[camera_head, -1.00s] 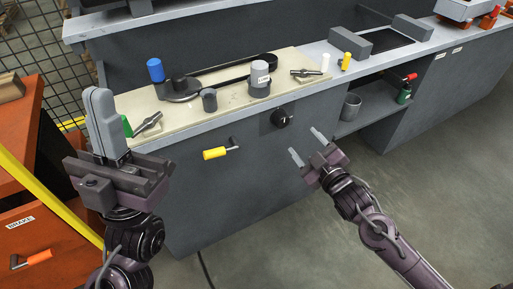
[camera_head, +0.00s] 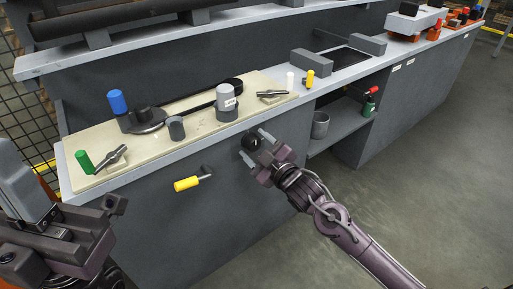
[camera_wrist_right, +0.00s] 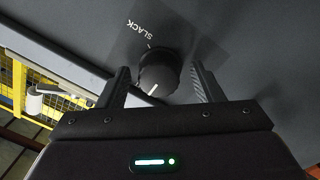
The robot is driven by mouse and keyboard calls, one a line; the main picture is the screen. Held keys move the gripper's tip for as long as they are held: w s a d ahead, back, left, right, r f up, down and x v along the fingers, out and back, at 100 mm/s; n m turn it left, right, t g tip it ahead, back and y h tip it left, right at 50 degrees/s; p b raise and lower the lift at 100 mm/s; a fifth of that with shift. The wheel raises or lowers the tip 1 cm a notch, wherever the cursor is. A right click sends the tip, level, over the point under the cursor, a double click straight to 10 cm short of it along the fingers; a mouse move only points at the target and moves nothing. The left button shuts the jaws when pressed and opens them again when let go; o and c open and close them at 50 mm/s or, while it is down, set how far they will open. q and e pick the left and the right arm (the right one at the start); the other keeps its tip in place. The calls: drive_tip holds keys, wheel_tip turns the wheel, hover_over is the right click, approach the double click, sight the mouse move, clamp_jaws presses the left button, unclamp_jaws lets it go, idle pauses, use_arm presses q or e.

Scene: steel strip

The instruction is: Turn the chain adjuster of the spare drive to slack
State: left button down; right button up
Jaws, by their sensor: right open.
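The chain adjuster, a round black knob (camera_head: 251,141), sits on the dark front panel of the bench. It also shows in the right wrist view (camera_wrist_right: 158,72), with a white line pointing down and a little left. The word SLACK (camera_wrist_right: 141,29) is printed beyond the knob, by a small tick; the white line points away from it. My right gripper (camera_head: 257,147) is open at the knob, with one finger on each side; the wrist view shows small gaps beside it. My left gripper (camera_head: 45,215) is at the lower left, partly cut off; its jaw state is unclear.
A yellow-handled crank (camera_head: 188,184) sticks out of the panel left of the knob. Above, a cream board (camera_head: 195,130) carries a belt drive, a blue handle (camera_head: 118,101), a green handle (camera_head: 83,161) and grey cylinders. An open shelf (camera_head: 340,130) is to the right.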

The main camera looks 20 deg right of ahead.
drive_tip(key=shift+c, duration=0.2)
drive_tip(key=c, duration=0.9)
